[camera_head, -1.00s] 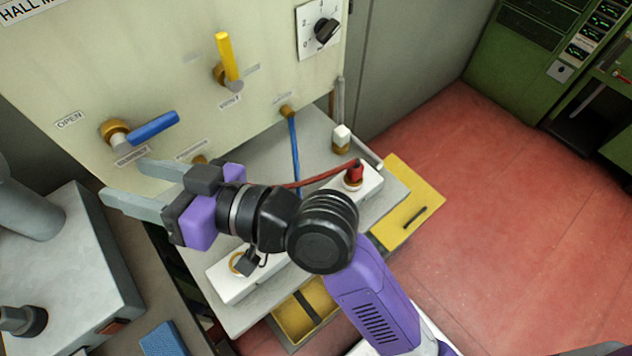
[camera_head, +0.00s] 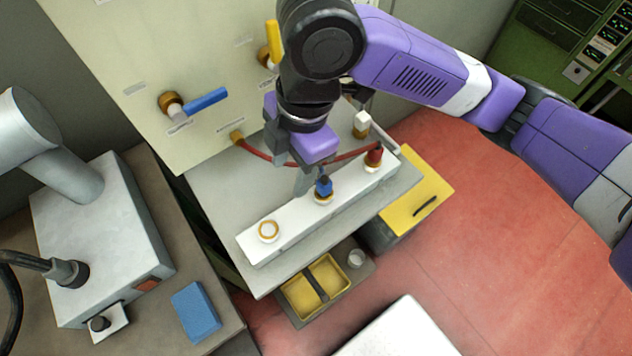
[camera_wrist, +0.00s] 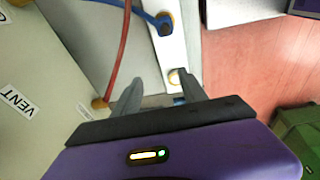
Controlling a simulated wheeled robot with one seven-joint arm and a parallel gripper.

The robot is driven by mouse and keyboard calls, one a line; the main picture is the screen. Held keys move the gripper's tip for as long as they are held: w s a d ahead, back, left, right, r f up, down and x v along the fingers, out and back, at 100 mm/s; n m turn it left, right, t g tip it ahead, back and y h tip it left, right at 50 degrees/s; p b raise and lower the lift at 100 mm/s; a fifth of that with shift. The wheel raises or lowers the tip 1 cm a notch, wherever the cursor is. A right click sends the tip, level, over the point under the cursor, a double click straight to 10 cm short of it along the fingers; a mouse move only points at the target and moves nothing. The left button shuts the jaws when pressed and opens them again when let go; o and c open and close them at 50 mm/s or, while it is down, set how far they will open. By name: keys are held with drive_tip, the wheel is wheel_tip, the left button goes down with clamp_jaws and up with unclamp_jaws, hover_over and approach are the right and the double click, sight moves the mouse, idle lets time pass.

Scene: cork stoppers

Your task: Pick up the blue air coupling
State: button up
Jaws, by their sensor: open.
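The blue air coupling (camera_head: 323,187) stands upright in the middle socket of a long white block (camera_head: 285,232) on the grey bench. In the wrist view the coupling (camera_wrist: 165,24) sits near the top, with a blue hose running into it from the upper left. My gripper (camera_head: 307,182) points down just left of the coupling in the head view, open and empty. In the wrist view my gripper (camera_wrist: 145,70) has its fingers apart, and the coupling lies beyond their tips. The gripper hides the blue hose in the head view.
A red coupling (camera_head: 374,155) with a red hose stands at the block's right end. An empty brass-ringed socket (camera_head: 269,230) is at its left end. A white-capped fitting (camera_head: 361,122) stands behind. The valve panel (camera_head: 140,60) rises close behind my gripper.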

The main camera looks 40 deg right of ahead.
drive_tip(key=h, duration=0.2)
hover_over(325, 180)
drive_tip(key=shift+w+a+f+g, duration=0.15)
drive_tip(key=shift+w+g, duration=0.15)
drive_tip(key=shift+g, duration=0.1)
drive_tip(key=shift+s+f+p, duration=0.15)
drive_tip(key=shift+f+p, duration=0.25)
drive_tip(key=shift+f, duration=1.45)
drive_tip(key=shift+s+f+p, duration=0.15)
drive_tip(key=shift+f+p, duration=0.2)
drive_tip(key=shift+f, duration=1.5)
clamp_jaws()
